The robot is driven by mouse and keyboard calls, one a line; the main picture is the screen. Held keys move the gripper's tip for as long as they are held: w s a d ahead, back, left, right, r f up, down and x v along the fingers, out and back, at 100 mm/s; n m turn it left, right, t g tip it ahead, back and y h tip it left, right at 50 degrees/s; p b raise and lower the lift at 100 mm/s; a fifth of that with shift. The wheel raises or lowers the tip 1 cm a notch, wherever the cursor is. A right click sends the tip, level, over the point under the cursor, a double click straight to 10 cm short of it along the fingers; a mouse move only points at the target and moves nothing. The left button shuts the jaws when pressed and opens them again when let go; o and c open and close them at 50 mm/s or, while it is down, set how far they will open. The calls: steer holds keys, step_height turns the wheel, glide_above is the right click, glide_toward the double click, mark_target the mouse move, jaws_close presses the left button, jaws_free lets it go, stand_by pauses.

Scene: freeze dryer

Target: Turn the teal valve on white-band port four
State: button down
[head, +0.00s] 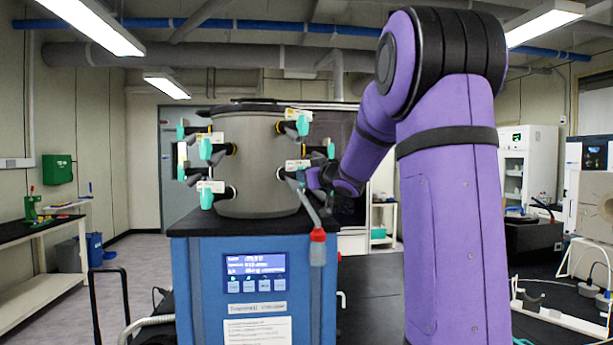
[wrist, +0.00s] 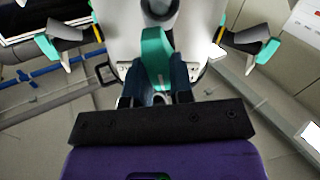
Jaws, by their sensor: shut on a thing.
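The freeze dryer's grey drum (head: 262,165) carries several black ports with teal valves around its side. My gripper (head: 317,180) is at the drum's right side, partly hidden by my own wrist and a hanging tube. In the wrist view my gripper (wrist: 155,88) is shut on a teal valve (wrist: 156,58), its dark fingers on either side of the handle. Other teal valves show at the upper right of the drum (head: 302,125) and at its left (head: 206,149). White labels (head: 298,164) sit by the ports; their text is too small to read.
A clear tube with a red fitting (head: 318,236) hangs close below my gripper, in front of the blue cabinet (head: 255,270). In the wrist view, neighbouring teal valves stand left (wrist: 47,47) and right (wrist: 268,50), apart from my fingers.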

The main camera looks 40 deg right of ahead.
steer(key=n, duration=0.4)
steer(key=shift+a+f+n, duration=0.1)
steer(key=shift+n, duration=0.2)
steer(key=shift+f+n, duration=0.1)
steer(key=shift+n, duration=2.4)
steer(key=c, duration=1)
jaws_free()
steer(key=s, duration=1)
steer(key=shift+s+a, duration=0.4)
